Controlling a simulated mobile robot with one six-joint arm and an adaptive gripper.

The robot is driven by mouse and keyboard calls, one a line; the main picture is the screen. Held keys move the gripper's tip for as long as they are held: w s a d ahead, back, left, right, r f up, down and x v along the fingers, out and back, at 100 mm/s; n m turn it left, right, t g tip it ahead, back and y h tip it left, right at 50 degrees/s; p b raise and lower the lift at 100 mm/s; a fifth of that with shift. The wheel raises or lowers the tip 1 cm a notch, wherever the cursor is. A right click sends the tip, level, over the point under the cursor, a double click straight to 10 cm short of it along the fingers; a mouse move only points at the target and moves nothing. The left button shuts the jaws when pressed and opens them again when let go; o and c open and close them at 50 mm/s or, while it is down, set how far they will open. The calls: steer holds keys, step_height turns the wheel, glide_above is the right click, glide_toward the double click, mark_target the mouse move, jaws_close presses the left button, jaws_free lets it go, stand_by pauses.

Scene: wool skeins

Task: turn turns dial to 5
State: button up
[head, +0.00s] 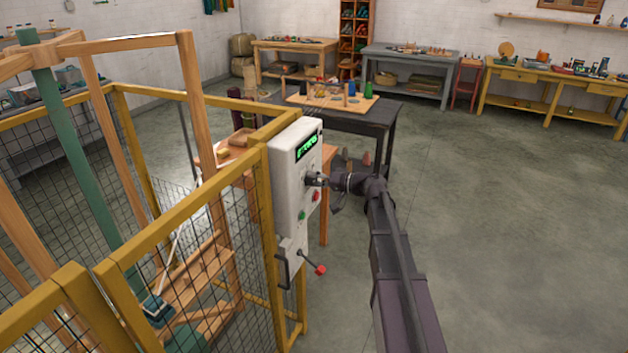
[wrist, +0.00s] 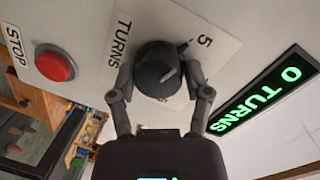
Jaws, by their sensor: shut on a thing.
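The turns dial (wrist: 152,62) is a round black knob on a pale plate (wrist: 118,38) marked TURNS, with a 5 at one corner. My gripper (wrist: 160,76) has a finger on each side of the knob and is shut on it. A pale line shows on the knob; I cannot tell which setting it points to. The green display (wrist: 262,94) beside it reads 0 TURNS. In the head view my gripper (head: 316,180) meets the front of the white control box (head: 290,180); my fingers mostly hide the dial there.
A red STOP button (wrist: 55,66) sits beside the plate. A green button (head: 302,215) and a red-knobbed lever (head: 320,269) are lower on the box. A yellow mesh fence (head: 190,260) stands left. The floor (head: 510,220) at right is clear.

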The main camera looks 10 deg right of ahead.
steer(key=shift+f, duration=0.1)
steer(key=o, duration=1.1)
steer(key=shift+w, duration=0.1)
